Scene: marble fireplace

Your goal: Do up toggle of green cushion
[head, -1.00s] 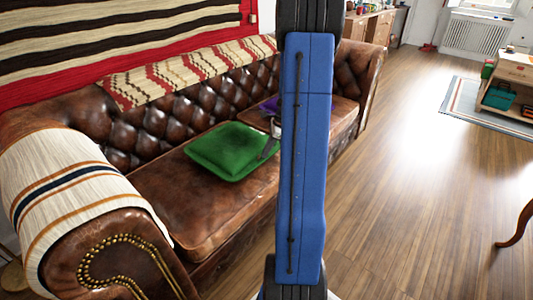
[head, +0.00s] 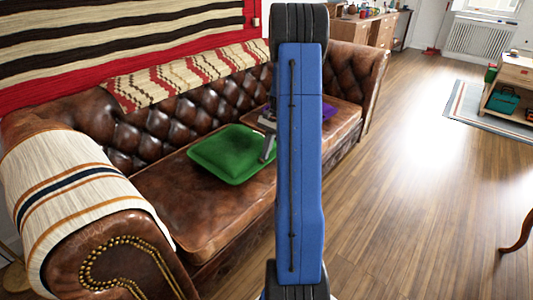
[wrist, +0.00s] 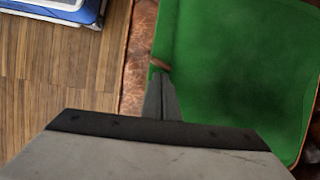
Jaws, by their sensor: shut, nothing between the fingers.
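The green cushion (head: 225,152) lies on the seat of the brown leather sofa. In the wrist view the cushion (wrist: 240,70) fills the right side. A small brown piece (wrist: 160,64), apparently the toggle, sits at the cushion's left edge; its fastening cannot be made out. My gripper (wrist: 160,82) is shut and empty, its tips just below that brown piece in the picture; whether they touch it is unclear. In the head view my gripper (head: 265,158) is at the cushion's right edge, partly hidden by my blue arm.
The sofa (head: 215,215) has a striped throw over its left arm (head: 75,190). A purple item (head: 329,111) lies farther along the seat, partly behind my arm. The wooden floor (head: 420,200) at right is largely clear; a low shelf unit (head: 512,75) stands beyond.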

